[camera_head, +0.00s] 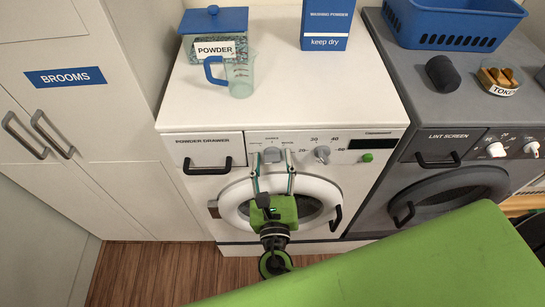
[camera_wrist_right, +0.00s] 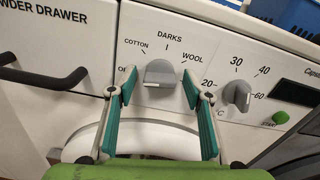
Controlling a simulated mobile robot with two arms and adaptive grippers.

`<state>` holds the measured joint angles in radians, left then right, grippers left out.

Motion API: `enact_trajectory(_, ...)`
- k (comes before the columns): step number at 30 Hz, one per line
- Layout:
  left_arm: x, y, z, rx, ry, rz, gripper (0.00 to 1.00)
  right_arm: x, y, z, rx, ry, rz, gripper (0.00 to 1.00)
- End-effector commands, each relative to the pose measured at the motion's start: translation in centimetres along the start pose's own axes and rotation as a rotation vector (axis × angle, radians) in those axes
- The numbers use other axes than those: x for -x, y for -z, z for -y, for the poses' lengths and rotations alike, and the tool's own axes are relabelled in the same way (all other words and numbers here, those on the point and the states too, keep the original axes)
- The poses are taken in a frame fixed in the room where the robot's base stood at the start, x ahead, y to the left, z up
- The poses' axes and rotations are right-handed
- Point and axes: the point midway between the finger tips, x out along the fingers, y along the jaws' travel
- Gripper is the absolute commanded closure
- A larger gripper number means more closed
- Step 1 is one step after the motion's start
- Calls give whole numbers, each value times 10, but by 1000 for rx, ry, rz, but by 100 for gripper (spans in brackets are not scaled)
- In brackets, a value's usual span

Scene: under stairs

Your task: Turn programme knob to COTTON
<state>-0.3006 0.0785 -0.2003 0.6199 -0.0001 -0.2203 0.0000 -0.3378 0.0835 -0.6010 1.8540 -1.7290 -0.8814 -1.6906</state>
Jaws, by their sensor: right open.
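The grey programme knob (camera_wrist_right: 160,73) is on the white washer's panel, with OFF partly hidden at its left, then COTTON, DARKS and WOOL around it. I cannot tell clearly which mark it points to. In the head view the knob (camera_head: 272,155) is small. My right gripper (camera_head: 272,160) is in front of the panel, open, with one finger on each side of the knob. In the right wrist view the fingers of my right gripper (camera_wrist_right: 155,88) show gaps to the knob on both sides. My left gripper is not in view.
A temperature knob (camera_wrist_right: 237,95) and a green start button (camera_wrist_right: 280,117) are to the right. The powder drawer handle (camera_head: 207,170) is to the left. The round washer door (camera_head: 318,190) is below. A blue-lidded powder box (camera_head: 213,20) and jug (camera_head: 240,78) stand on top.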

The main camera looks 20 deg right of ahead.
Motion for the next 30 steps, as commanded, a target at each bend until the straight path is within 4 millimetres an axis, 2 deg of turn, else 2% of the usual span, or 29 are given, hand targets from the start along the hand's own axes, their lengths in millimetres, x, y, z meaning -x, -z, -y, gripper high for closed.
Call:
enact_trajectory(9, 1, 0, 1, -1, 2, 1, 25, -2, 0, 0, -1, -1, -1, 54)
enact_trajectory(13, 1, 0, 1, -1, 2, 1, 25, -2, 0, 0, -1, -1, -1, 88)
enact_trajectory(14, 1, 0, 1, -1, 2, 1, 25, -2, 0, 0, -1, -1, -1, 93)
enact_trajectory(23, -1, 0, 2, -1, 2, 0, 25, -2, 1, 0, -18, -1, -1, 93)
enact_trajectory(30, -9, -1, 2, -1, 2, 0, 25, -2, 2, -1, -124, -1, 0, 93)
